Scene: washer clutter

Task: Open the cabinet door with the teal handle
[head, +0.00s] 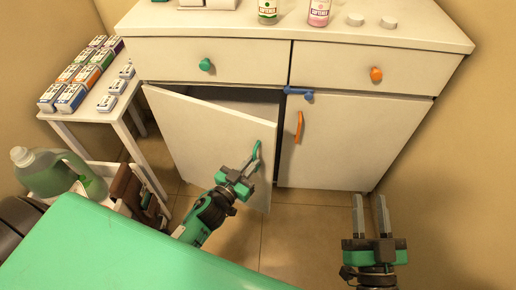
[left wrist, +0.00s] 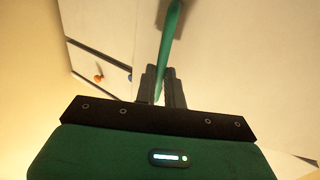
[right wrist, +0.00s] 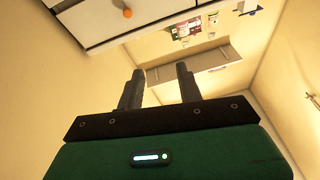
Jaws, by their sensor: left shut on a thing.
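The left cabinet door (head: 205,135) is white and stands partly open, swung out from its left side, with a dark gap along its top. Its teal handle (head: 256,152) is a vertical bar near the door's right edge. My left gripper (head: 247,171) is shut on the teal handle at its lower part. In the left wrist view the teal handle (left wrist: 171,45) runs up from between the fingers (left wrist: 162,88). My right gripper (head: 371,215) is open and empty, low in front of the right cabinet door. Its fingers also show apart in the right wrist view (right wrist: 159,85).
The right door (head: 345,145) is closed, with an orange handle (head: 298,127). A blue latch-like piece (head: 299,92) sits at its upper left corner. Drawers with teal and orange knobs are shut above. A side table (head: 88,108) with boxes and a detergent jug (head: 55,172) stand left.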

